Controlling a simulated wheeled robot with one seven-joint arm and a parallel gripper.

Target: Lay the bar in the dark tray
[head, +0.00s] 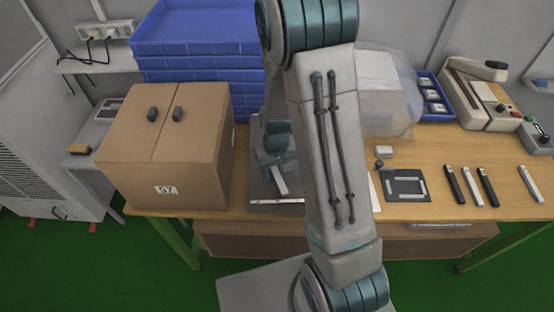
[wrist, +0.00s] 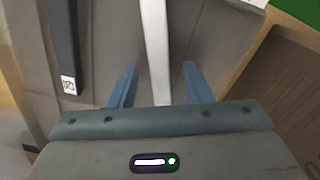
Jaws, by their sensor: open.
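A pale silver bar (wrist: 155,45) lies on a dark grey, flat tray-like surface (wrist: 215,45) in the wrist view. The bar passes between the two blue fingers of my gripper (wrist: 157,80), with a gap on each side. My gripper is open. In the head view my gripper (head: 272,160) is low over the dark grey tray (head: 262,190), and the end of the silver bar (head: 280,182) shows beside it. My arm hides the tray's right part. A dark bar with a white label (wrist: 66,50) lies left of the silver bar in the wrist view.
A cardboard box (head: 165,140) stands left of the tray, with blue crates (head: 195,60) behind. To the right are a dark square plate (head: 407,187) with pale strips, several loose bars (head: 470,185), a clear bag (head: 385,95) and a bench machine (head: 480,95).

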